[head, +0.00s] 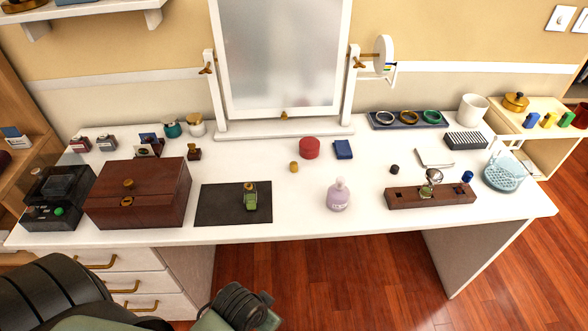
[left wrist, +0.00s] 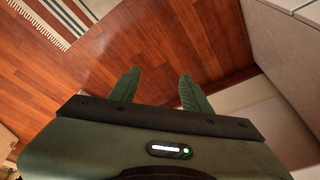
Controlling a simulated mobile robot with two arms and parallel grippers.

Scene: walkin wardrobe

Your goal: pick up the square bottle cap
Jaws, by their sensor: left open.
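A small square green bottle (head: 250,200) stands on a dark mat (head: 215,205) on the white table. Several small cap-like pieces lie on the tabletop: a gold one (head: 294,167) right of the mat, a dark one (head: 394,169) and a blue one (head: 467,177) near the wooden holder. They are too small to tell which is the square bottle's cap. My left gripper (left wrist: 160,92) is open and empty in the left wrist view, with wooden floor beyond its fingers. Its fingers do not show in the head view, where part of my arm is below the table's front edge. My right gripper is not in view.
A brown wooden box (head: 140,205) is left of the mat. A lilac round bottle (head: 338,195), a red round box (head: 309,148) and a blue square box (head: 343,149) stand mid-table. The mirror (head: 283,60) is behind. A wooden holder (head: 430,195) is at right.

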